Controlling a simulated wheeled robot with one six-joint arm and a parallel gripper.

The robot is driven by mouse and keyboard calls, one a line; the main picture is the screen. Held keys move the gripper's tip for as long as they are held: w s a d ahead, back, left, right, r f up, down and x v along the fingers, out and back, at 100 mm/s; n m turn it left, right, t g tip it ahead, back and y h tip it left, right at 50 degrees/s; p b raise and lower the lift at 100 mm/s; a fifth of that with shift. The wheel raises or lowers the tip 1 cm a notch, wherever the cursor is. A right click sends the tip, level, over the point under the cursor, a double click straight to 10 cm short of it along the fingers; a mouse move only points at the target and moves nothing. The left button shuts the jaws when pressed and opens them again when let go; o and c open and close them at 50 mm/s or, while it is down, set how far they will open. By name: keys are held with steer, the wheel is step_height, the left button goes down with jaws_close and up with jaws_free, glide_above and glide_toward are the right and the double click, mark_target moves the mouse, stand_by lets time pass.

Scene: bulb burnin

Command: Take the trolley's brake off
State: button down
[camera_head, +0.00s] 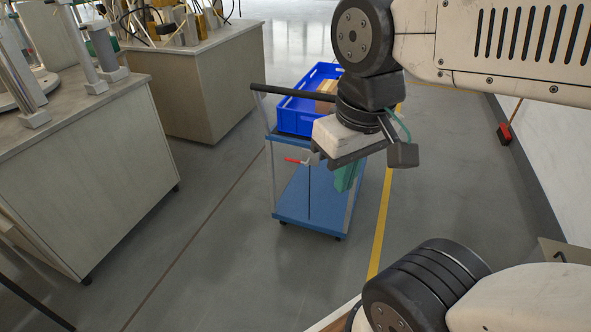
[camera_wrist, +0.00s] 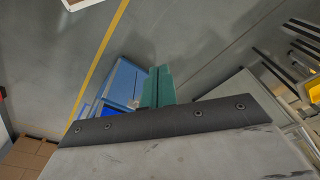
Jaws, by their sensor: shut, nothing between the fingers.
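The trolley (camera_head: 290,203) stands on the floor in the middle of the head view, with blue decks, pale posts and a dark push bar (camera_head: 280,92). A red lever (camera_head: 296,161), which looks like the brake, sticks out to the left on its near side. A blue crate (camera_head: 296,115) with brown contents sits on top. My gripper (camera_head: 347,177) has green fingers, shut and empty, pointing down to the right of the lever and overlapping the trolley's right side in the picture. Its fingers (camera_wrist: 158,88) also show in the wrist view beside the blue trolley (camera_wrist: 122,84). The lever is not clear there.
Workbenches with equipment stand at the left (camera_head: 90,170) and back left (camera_head: 205,85). A yellow floor line (camera_head: 381,225) runs right of the trolley. A wall with a red box (camera_head: 504,133) is at the far right. The floor left of the trolley is clear.

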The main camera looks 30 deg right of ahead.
steer(key=w+d+f+n+g+h, duration=0.25)
steer(key=w+d+f, duration=0.25)
steer(key=w+f, duration=0.5)
steer(key=w+d+f+n+g+h, duration=0.2)
steer(key=w+d+f+g+h, duration=0.15)
steer(key=w+d+f, duration=0.55)
steer(key=w+d+f+n+g+h, duration=0.25)
steer(key=w+f, duration=0.45)
steer(key=w, duration=0.6)
steer(key=w+d+f+n+t+h, duration=0.2)
steer(key=w+f+n+t+h, duration=0.15)
steer(key=f, duration=0.75)
steer(key=w+d+f+n+t+h, duration=0.3)
steer(key=w+f+n, duration=0.1)
steer(key=f, duration=0.7)
steer(key=w+d+f+n+t+h, duration=0.2)
steer(key=w+f+n+t+h, duration=0.15)
steer(key=f, duration=0.75)
steer(key=w+a+n+t, duration=0.5)
steer(key=w+n+t, duration=0.2)
steer(key=w+t, duration=0.2)
steer(key=shift+w+a+r+n+t, duration=0.2)
steer(key=shift+a+r+n+t, duration=0.15)
steer(key=shift+t, duration=0.9)
